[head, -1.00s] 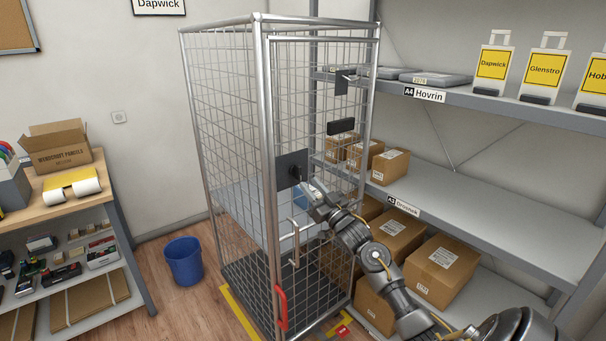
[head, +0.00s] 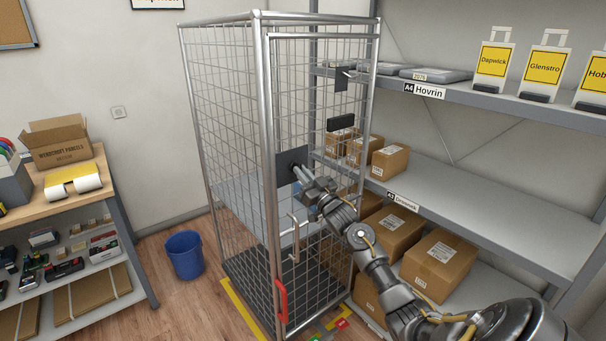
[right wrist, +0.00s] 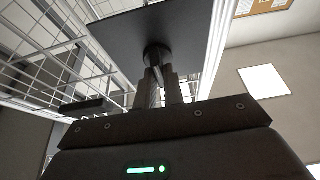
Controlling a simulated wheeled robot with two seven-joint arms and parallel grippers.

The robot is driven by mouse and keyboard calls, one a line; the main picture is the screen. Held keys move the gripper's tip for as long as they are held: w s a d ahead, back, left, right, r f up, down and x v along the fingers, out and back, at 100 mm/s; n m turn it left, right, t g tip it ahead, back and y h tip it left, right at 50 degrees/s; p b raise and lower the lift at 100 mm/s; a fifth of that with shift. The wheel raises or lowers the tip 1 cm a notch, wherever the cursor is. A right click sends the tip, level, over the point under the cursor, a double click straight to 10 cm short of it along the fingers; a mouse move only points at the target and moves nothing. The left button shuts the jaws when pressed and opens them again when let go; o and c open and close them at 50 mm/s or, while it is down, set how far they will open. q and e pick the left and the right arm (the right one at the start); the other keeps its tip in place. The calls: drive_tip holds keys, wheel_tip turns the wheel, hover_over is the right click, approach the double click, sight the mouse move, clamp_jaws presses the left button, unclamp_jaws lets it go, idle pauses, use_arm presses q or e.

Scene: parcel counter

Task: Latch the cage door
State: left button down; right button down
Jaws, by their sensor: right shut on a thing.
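The wire cage (head: 237,130) stands in the middle of the head view, and its mesh door (head: 322,120) faces me, appearing closed against the frame. A dark square latch plate (head: 289,165) sits at the door's left edge. My right gripper (head: 300,176) is at this plate. In the right wrist view, its fingers (right wrist: 157,92) are shut on the latch knob (right wrist: 156,55), which projects from the dark plate (right wrist: 150,28). The knob is mostly hidden by the gripper in the head view. A grey pull handle (head: 295,238) and a red handle (head: 281,301) are lower down. My left gripper is not in view.
Shelves with cartons (head: 438,262) stand close on the right, near my right arm. A blue bin (head: 185,256) and a workbench (head: 118,208) are on the left. Yellow floor tape (head: 240,310) borders the cage. Floor between bench and cage is mostly clear.

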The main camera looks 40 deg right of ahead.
drive_tip(key=shift+n, duration=0.3)
drive_tip(key=shift+d+r+n+g+y+b, duration=0.1)
drive_tip(key=shift+n+g+y+b, duration=1)
drive_tip(key=shift+n, duration=2.5)
drive_tip(key=shift+d+r+n+g+y+b, duration=0.1)
drive_tip(key=shift+n+g+y+b, duration=0.95)
drive_tip(key=shift+n, duration=2.55)
drive_tip(key=shift+r+n+g+y+b, duration=0.1)
drive_tip(key=shift+n+g+y+b, duration=1)
drive_tip(key=shift+n, duration=2.5)
drive_tip(key=shift+f+t+b, duration=0.1)
drive_tip(key=shift+t+b, duration=0.35)
drive_tip(key=shift+b, duration=0.15)
drive_tip(key=c, duration=1.5)
unclamp_jaws()
